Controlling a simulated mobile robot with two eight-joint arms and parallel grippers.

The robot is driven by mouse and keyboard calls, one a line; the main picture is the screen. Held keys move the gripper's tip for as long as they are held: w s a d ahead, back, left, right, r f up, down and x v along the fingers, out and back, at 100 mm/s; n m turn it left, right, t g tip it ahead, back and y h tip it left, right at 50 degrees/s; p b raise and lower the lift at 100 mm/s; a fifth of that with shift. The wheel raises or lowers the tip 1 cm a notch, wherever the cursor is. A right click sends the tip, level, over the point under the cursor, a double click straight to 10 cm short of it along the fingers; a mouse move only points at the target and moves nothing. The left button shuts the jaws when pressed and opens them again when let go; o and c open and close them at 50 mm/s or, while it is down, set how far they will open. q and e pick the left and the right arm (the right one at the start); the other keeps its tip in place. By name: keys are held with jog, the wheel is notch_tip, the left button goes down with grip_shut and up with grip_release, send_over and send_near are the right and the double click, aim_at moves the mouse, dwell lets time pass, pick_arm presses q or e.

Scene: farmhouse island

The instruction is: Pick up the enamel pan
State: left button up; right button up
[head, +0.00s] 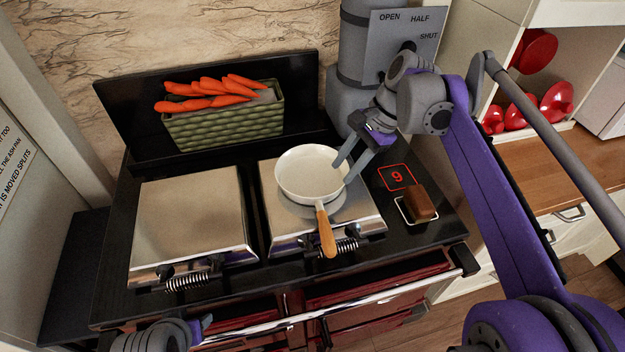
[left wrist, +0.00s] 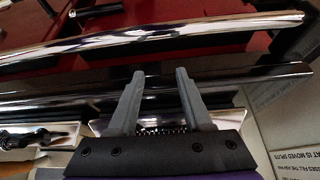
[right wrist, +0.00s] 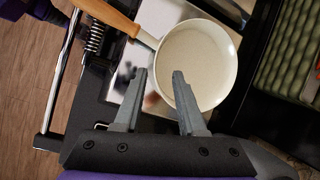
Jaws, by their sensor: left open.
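The enamel pan (head: 308,170) is white inside with a wooden handle pointing to the front. It sits on the right-hand hob lid of the range. My right gripper (head: 341,172) is open at the pan's right side, its fingers close to the rim. In the right wrist view the pan (right wrist: 203,62) lies ahead; one finger overlaps its rim in the picture and the other is outside it. Contact cannot be told. My left gripper (left wrist: 160,73) is open and empty, low at the range's front by the chrome rail.
A green planter (head: 225,125) of carrots stands behind the lids. A brown block (head: 419,204) sits on a white-outlined square, near a red 9 marker (head: 397,177). The left lid (head: 190,215) is clear. A grey flue (head: 350,105) rises at back right.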

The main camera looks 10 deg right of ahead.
aim_at(326, 194)
jog(key=x, duration=0.4)
jog(key=shift+s, duration=0.15)
jog(key=shift+x, duration=2.4)
grip_shut()
jog(key=shift+r, duration=0.1)
